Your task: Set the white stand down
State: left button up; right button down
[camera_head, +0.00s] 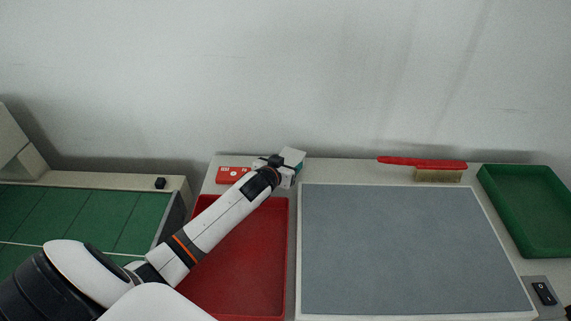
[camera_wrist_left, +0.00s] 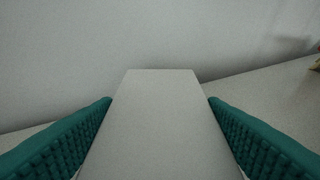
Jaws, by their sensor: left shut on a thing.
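The white stand (camera_head: 293,156) shows in the head view at the back of the table, above the far end of the red tray. In the left wrist view the stand (camera_wrist_left: 157,125) is a plain pale block filling the space between two green ribbed fingers. My left gripper (camera_head: 297,167) is shut on the stand; its fingers also show in the left wrist view (camera_wrist_left: 160,104). The gripper and wrist cover part of the stand in the head view. I cannot tell whether its underside touches the table. My right gripper is not in view.
A red tray (camera_head: 240,290) lies below my left arm, with a grey mat (camera_head: 400,250) to its right. A red box (camera_head: 231,174) is left of the gripper. A red-handled brush (camera_head: 438,172) and green tray (camera_head: 530,212) are at the right. A black switch (camera_head: 543,293) is front right.

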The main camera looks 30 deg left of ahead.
pick_arm(q)
jog(key=o, duration=1.1)
jog(key=shift+f, duration=0.1)
jog(key=shift+r, duration=0.2)
jog(key=shift+s, duration=0.4)
jog(key=v, duration=1.1)
jog(key=shift+w+r, duration=0.1)
jog(key=shift+r, duration=0.1)
jog(key=shift+r, duration=0.1)
